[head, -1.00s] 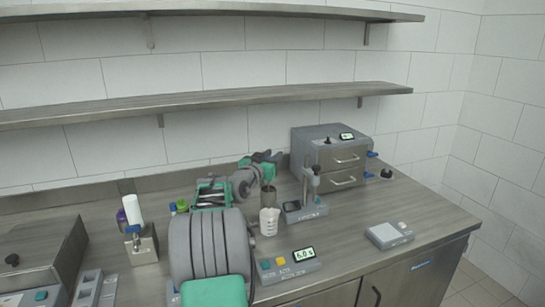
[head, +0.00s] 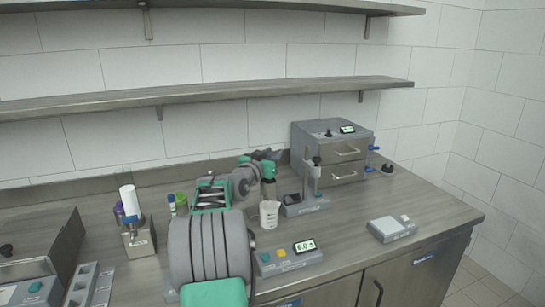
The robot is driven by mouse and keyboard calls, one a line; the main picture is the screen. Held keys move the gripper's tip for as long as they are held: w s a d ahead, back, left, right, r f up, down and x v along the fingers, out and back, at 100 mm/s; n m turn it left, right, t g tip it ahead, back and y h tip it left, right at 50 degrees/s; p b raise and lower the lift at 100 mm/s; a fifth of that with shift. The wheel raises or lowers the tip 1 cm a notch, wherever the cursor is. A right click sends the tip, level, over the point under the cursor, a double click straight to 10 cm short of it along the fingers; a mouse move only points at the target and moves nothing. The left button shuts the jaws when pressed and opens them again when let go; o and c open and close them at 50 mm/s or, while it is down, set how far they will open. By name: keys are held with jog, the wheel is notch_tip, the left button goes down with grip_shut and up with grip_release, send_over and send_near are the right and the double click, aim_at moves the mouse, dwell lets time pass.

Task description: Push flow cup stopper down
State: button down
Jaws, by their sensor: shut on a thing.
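My gripper (head: 265,159), with green fingers, is at the middle of the counter's back part. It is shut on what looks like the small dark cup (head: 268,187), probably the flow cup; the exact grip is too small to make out. A white beaker (head: 269,214) stands on the counter just below and in front of the cup. I cannot make out the stopper. A grey stand (head: 305,206) with an upright post is right of the beaker.
A timer box (head: 289,262) reading 6.0 s is in front. A grey two-drawer unit (head: 336,160) is at back right, a flat scale (head: 392,229) at right. A green tray (head: 210,196) and dispenser bottle (head: 129,202) are left. The right counter is mostly clear.

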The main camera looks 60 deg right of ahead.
jog(key=shift+f, duration=0.35)
jog(key=c, duration=1.5)
grip_release()
jog(key=shift+c, duration=0.2)
jog(key=o, duration=0.4)
jog(key=shift+r, duration=0.1)
jog(key=shift+o, duration=0.2)
jog(key=a+b, duration=0.1)
jog(key=a, duration=0.6)
jog(key=shift+a+b, duration=0.4)
